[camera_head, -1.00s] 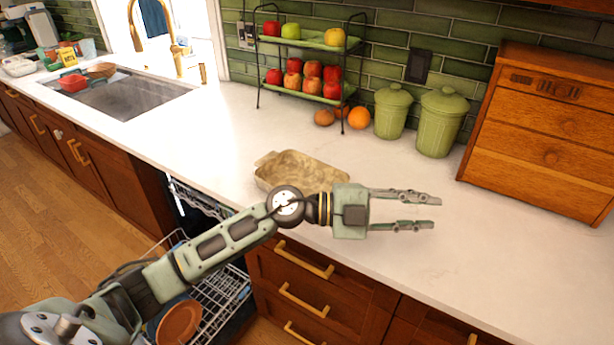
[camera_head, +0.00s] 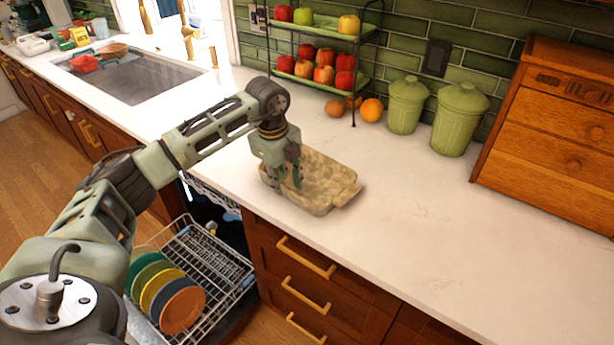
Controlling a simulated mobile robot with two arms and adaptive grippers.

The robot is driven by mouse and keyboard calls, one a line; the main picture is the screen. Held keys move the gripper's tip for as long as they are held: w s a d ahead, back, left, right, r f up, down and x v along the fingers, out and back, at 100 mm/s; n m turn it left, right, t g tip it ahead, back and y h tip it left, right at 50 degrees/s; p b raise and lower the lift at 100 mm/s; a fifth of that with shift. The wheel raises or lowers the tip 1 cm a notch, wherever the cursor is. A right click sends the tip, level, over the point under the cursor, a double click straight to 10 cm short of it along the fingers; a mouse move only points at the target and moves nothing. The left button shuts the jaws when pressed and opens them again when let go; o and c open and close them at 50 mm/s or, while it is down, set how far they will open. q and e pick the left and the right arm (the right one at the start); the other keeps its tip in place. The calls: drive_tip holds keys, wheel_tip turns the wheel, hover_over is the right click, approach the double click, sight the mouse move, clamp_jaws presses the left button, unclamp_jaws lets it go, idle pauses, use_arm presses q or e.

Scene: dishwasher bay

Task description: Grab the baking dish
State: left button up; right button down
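The baking dish (camera_head: 325,182) is a mottled beige-brown rectangular dish on the white counter, with a handle tab at its lower right. My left gripper (camera_head: 286,184) points down at the dish's left part, with its fingertips low at the dish. Its two fingers show apart, and it looks open. It hides part of the dish's left end, and I cannot tell whether the fingers touch the dish. My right gripper is not in view.
An open dishwasher rack (camera_head: 213,262) with several coloured plates is below the counter. A fruit stand (camera_head: 330,38), oranges (camera_head: 371,110), green canisters (camera_head: 459,120) and a wooden cabinet (camera_head: 552,125) stand behind. The counter right of the dish is clear.

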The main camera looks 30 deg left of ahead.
sight(286, 189)
use_arm(q)
drive_tip(key=f, duration=0.2)
drive_tip(key=w+f+p, duration=0.1)
drive_tip(key=f, duration=0.1)
drive_tip(key=shift+a+f, duration=0.1)
drive_tip(key=shift+a, duration=0.05)
drive_tip(key=shift+c, duration=0.6)
clamp_jaws()
